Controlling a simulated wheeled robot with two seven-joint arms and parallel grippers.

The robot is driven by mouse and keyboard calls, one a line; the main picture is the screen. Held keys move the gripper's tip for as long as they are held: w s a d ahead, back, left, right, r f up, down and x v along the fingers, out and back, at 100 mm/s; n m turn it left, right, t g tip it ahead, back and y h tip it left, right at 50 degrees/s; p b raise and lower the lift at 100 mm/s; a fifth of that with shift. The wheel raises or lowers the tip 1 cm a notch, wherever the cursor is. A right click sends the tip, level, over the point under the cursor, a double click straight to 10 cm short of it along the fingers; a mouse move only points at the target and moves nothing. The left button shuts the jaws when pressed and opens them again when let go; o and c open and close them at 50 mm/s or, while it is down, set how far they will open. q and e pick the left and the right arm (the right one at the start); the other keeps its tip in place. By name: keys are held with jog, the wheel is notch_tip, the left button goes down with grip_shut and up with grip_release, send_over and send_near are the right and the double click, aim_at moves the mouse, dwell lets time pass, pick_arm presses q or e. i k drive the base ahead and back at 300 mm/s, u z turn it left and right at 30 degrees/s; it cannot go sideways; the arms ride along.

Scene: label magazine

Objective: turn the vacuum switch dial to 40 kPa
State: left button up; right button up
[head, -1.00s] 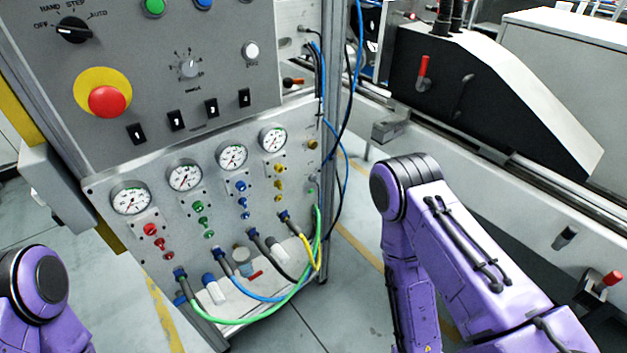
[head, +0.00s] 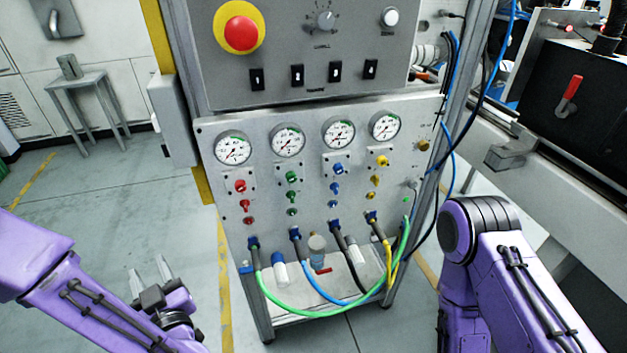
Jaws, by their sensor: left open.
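The grey cabinet carries a lower panel (head: 215,190) with several round gauges and coloured knobs in red, green, blue and yellow. A brass-coloured knob (head: 424,145) sits at that panel's right edge. A grey rotary dial (head: 325,20) with a printed scale is on the upper panel. I cannot read its markings or tell which of these is the vacuum switch dial. My left gripper (head: 149,276) is open and empty at the lower left, apart from the cabinet, over the floor. My right arm shows at the lower right; its gripper is not in view.
A red emergency button (head: 241,33) on yellow and several black switches are on the upper panel. Green, blue, yellow and black hoses (head: 300,312) loop below the lower panel. A machine rail (head: 514,152) stands at the right.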

aim_at(411, 184)
jog(key=u, duration=2.4)
jog(key=k, duration=1.3)
jog(key=z, duration=3.1)
jog(key=i, duration=0.5)
